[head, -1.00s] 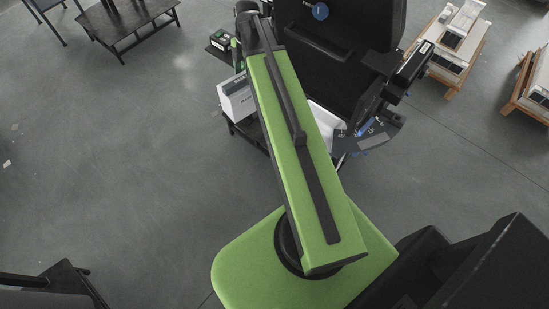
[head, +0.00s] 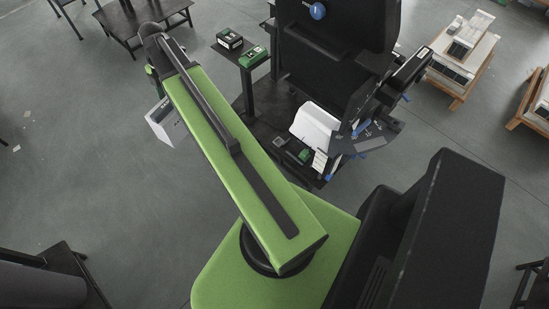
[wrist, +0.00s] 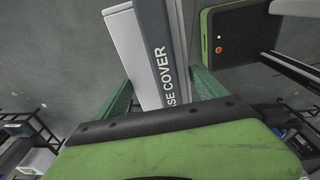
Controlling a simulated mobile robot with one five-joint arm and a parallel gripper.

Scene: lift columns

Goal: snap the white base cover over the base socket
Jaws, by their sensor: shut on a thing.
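The white base cover (wrist: 160,50) is a pale panel with a dark grey face lettered "SE COVER" in the wrist view. It stands between the two green fingers of my gripper (wrist: 162,84), which is shut on it. In the head view the cover (head: 163,124) hangs below the end of my green arm, left of the black workstation and over open floor. My gripper is mostly hidden behind the arm there. I cannot make out the base socket for certain; small dark and green parts (head: 298,152) sit low on the workstation.
The black workstation (head: 325,65) has a white piece (head: 315,124) at its base and a side shelf with small boxes (head: 230,39). A dark table (head: 140,18) stands at the back left. Pallets with white goods (head: 460,50) stand at the right.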

